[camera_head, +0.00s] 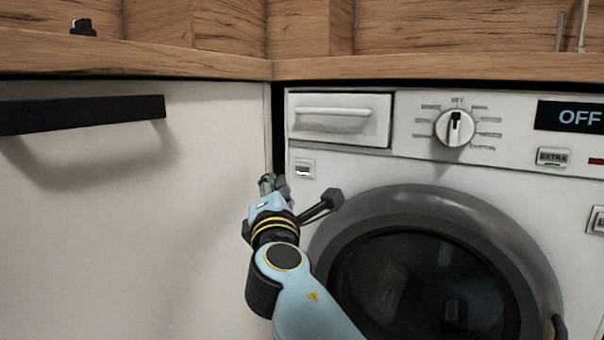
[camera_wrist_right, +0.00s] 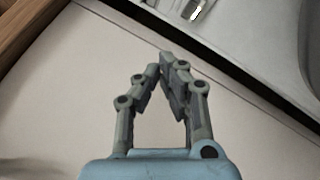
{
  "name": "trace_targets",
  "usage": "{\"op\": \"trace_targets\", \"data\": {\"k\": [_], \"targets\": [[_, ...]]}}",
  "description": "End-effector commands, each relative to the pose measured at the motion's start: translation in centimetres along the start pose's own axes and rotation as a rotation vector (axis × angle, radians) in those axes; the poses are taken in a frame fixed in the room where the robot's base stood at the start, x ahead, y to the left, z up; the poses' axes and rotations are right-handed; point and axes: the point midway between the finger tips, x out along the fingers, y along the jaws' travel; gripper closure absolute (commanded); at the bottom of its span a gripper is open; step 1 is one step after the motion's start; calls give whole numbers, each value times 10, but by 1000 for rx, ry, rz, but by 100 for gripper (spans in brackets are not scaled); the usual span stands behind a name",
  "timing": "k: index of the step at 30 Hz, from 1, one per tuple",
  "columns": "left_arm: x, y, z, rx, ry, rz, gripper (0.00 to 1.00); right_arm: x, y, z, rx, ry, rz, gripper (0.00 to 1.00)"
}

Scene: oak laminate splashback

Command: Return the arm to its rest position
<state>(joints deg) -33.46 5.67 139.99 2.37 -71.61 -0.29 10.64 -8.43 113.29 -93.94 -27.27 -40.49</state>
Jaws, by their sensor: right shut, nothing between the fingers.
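My right gripper (camera_head: 268,181) is in front of the narrow gap between the white cabinet front and the washing machine (camera_head: 415,165), just left of a small button (camera_head: 303,170) on the machine. In the right wrist view the fingers of this gripper (camera_wrist_right: 165,70) are closed together at the tips with nothing between them. The button shows at the top of the wrist view (camera_wrist_right: 193,10), apart from the fingertips. My right arm comes up from the bottom of the head view. My left gripper is not in view.
A white cabinet (camera_head: 130,230) with a black bar handle (camera_head: 85,112) fills the left side. The machine has a detergent drawer (camera_head: 340,118), a dial (camera_head: 455,128), a display (camera_head: 575,117) reading OFF and a shut round door (camera_head: 430,285). A wooden worktop (camera_head: 400,67) runs above.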

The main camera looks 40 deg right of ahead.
Motion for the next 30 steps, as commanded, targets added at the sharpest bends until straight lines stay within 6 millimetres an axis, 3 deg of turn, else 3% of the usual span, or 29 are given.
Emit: {"op": "trace_targets", "data": {"k": [20,23,25,28,30], "targets": [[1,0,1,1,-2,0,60,-7,-2,-3,-6,6,-8,100],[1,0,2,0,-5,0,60,-24,-28,-6,-46,36,-42,100],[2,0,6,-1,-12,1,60,-49,-59,-4,-83,77,-85,100],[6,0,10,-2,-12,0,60,-98,-117,10,-7,144,-224,100],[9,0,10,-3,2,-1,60,-137,-158,23,142,172,-374,100]]}}
